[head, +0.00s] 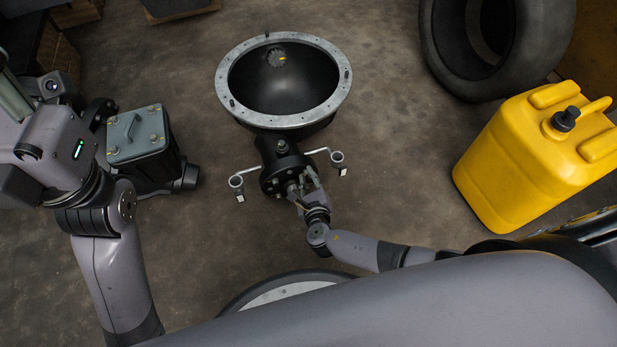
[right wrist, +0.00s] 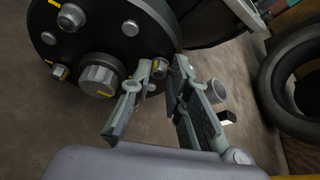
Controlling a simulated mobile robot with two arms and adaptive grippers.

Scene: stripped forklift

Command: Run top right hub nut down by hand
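The black hub (head: 283,178) faces my side, below a wide grey-rimmed housing (head: 222,90). In the right wrist view the round hub face (right wrist: 95,40) carries a large centre nut (right wrist: 98,76) and several smaller nuts and studs, some with yellow marks. One nut (right wrist: 159,68) sits between the fingertips of my right gripper (right wrist: 161,72). The fingers stand apart around it; contact is not clear. The right gripper also shows at the hub in the head view (head: 306,188). Which nut is the top right one is not clear. My left arm is at the left; its fingers cannot be made out.
Two bent arms with ring ends, left (head: 237,182) and right (head: 337,158), flank the hub. A grey-lidded box (head: 137,135) stands left. A yellow canister (head: 525,160) and a large tyre (head: 440,50) are at right. Bare floor lies between.

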